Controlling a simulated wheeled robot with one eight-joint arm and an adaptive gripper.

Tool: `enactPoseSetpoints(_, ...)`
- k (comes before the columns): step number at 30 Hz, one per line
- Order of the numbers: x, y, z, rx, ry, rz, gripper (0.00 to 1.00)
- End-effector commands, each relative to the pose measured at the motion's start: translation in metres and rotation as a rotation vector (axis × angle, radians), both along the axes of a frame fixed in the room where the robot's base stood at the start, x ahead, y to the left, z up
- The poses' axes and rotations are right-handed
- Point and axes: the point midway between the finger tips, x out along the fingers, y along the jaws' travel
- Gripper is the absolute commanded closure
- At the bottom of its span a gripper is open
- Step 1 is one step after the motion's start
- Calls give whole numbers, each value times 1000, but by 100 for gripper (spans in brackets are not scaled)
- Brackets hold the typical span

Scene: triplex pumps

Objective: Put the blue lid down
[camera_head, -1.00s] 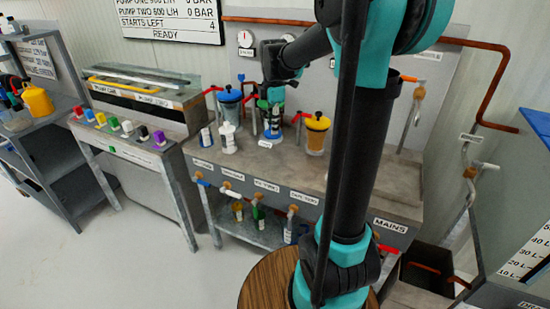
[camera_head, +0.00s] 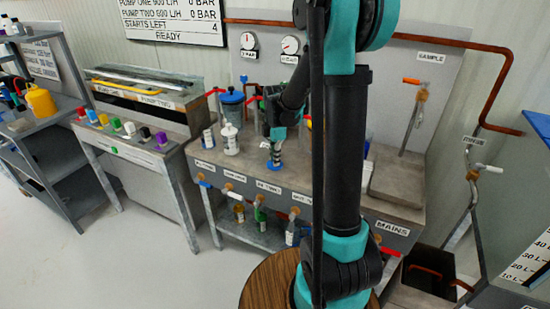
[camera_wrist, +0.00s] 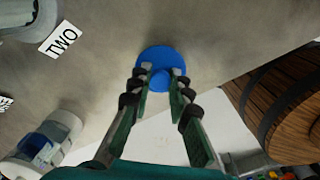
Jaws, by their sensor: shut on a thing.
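The blue lid (camera_wrist: 160,54) is a round disc with a knob, in the middle of the wrist view. My gripper (camera_wrist: 160,74) is shut on its knob. The lid is over the grey bench top (camera_wrist: 215,50), close to its front edge. In the camera_head view my gripper (camera_head: 276,150) is low at the front of the bench, with a bit of blue at its tip. I cannot tell whether the lid touches the bench.
A white bottle (camera_head: 230,140) and a blue-topped vessel (camera_head: 232,105) stand left of my gripper. Gauges (camera_head: 290,45) hang on the panel behind. A wooden barrel (camera_wrist: 295,100) is at right in the wrist view. My arm hides part of the bench.

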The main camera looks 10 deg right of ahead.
Motion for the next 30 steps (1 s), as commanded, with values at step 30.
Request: enactPoseSetpoints(30, -2, 0, 35, 0, 0, 0, 61)
